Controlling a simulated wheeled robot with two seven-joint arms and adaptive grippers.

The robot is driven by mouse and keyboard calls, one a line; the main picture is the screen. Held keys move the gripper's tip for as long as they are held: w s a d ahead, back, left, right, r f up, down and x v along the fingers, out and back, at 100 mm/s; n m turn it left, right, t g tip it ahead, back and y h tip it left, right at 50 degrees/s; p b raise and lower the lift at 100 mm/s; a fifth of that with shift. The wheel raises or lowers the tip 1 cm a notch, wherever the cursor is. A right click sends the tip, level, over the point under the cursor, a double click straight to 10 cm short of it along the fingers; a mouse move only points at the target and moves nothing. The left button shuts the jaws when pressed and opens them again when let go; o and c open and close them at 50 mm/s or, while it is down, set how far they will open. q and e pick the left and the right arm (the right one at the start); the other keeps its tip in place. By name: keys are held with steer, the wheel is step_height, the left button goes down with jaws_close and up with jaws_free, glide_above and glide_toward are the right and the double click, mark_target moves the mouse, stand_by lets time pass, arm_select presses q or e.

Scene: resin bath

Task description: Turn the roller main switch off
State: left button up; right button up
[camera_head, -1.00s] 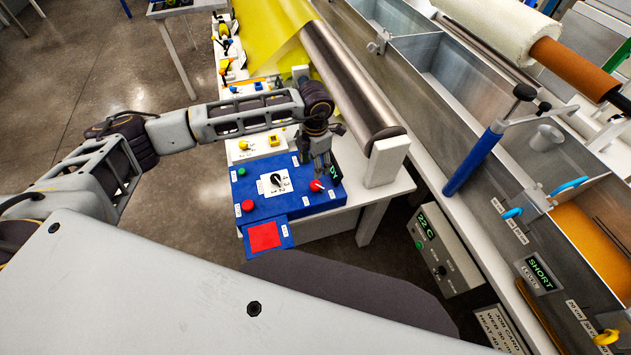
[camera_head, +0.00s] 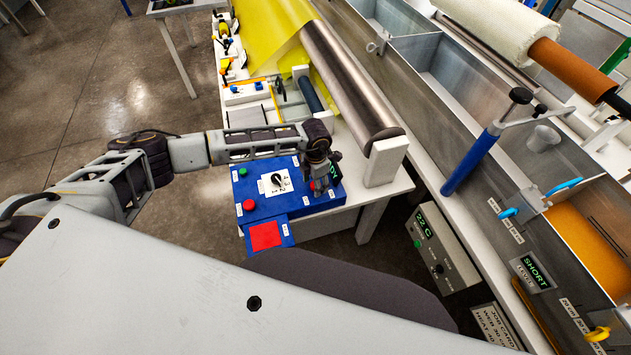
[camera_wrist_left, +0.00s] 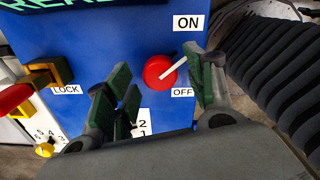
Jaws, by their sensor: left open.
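My left gripper (camera_wrist_left: 160,88) is open over the box. One finger is left of and below the knob, the other is to its right, close to the pointer tip; contact cannot be told. In the head view my left gripper (camera_head: 320,187) largely hides the switch. My right gripper is out of view.
The box also carries a numbered black dial (camera_head: 277,181), a green button (camera_head: 242,172), a red button (camera_head: 249,205) and a red pad (camera_head: 265,236). A yellow-and-red lock handle (camera_wrist_left: 40,82) is at the wrist view's left. A metal roller (camera_head: 350,80) stands behind the box.

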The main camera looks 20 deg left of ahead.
arm_select(q)
steer(key=shift+c, duration=1)
steer(key=c, duration=0.8)
